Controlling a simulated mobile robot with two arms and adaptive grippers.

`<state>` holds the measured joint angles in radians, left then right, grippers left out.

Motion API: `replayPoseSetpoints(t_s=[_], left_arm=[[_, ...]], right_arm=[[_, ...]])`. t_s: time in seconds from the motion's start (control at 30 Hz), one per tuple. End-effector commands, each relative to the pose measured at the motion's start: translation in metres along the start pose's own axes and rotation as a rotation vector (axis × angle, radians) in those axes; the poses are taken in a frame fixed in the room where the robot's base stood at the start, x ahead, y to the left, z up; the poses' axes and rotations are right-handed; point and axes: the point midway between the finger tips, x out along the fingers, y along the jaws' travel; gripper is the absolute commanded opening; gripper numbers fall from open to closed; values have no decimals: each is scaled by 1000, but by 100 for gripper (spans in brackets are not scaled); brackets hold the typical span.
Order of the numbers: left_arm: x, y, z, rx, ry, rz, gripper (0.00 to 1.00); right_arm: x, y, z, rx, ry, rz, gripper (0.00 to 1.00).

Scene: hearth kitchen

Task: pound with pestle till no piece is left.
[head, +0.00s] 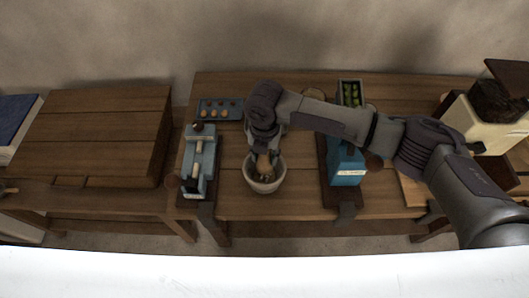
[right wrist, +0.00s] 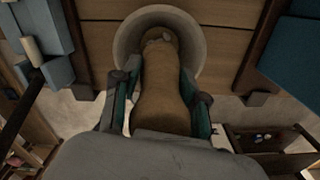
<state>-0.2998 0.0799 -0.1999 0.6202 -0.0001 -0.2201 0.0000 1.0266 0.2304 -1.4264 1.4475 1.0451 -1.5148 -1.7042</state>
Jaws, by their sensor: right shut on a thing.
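A pale round mortar (head: 249,180) stands near the front edge of the wooden table; its rim also shows at the top of the right wrist view (right wrist: 122,42). My right gripper (head: 266,149) points down above the mortar. In the right wrist view, the right gripper (right wrist: 160,88) is shut on a brown wooden pestle (right wrist: 160,105), with a finger on either side. The pestle's far end reaches inside the mortar. My left gripper is in neither view.
A blue device (head: 198,178) stands left of the mortar and a blue box (head: 347,168) right of it. Behind are a blue tray (head: 206,116) of round brown things and a box of green things (head: 351,94). A cream machine (head: 480,124) stands far right.

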Motion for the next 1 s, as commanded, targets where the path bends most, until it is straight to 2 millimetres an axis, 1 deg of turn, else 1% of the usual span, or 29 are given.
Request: replayPoseSetpoints(t_s=[0.1,0.47,0.9,1.0], left_arm=[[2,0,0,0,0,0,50],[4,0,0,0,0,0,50],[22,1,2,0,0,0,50],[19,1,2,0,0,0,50]], right_arm=[[5,0,0,0,-1,1,0],[7,0,0,0,-1,1,0],[37,0,0,1,0,1,0],[35,0,0,1,0,1,0]])
